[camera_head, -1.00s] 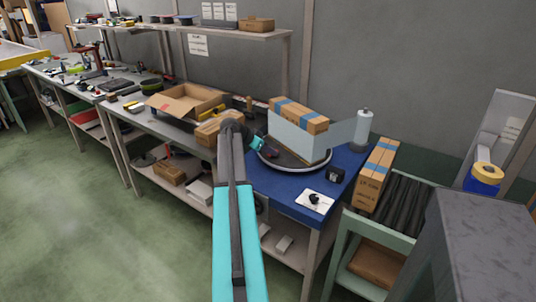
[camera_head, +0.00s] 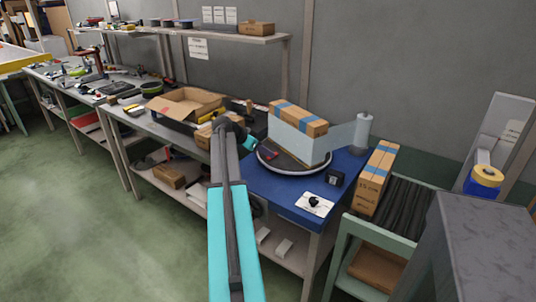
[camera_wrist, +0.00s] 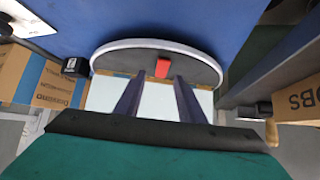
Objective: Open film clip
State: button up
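The film clip appears to be a small red block (camera_head: 270,156) at the near edge of the round turntable (camera_head: 318,167) in the head view. In the wrist view the red clip (camera_wrist: 162,67) lies just beyond my fingertips. My gripper (camera_wrist: 160,77) is open and empty, with a gap on both sides of the clip's near end. In the head view my teal gripper (camera_head: 250,141) is left of the turntable, its fingers hard to make out. A carton (camera_head: 298,112) on the turntable has pale film (camera_head: 290,137) around its lower part. Whether the clip's jaws are shut cannot be told.
Film stretches from the carton to an upright roll (camera_head: 362,132). A small black box (camera_head: 335,177) and a white plate with a black knob (camera_head: 314,203) sit on the blue table (camera_head: 280,196). Another carton (camera_head: 375,178) stands at the right. An open cardboard box (camera_head: 185,103) is left.

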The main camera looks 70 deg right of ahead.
jog(key=v, duration=1)
jog(key=shift+b, duration=0.4)
jog(key=shift+w+a, duration=0.1)
jog(key=shift+w, duration=0.1)
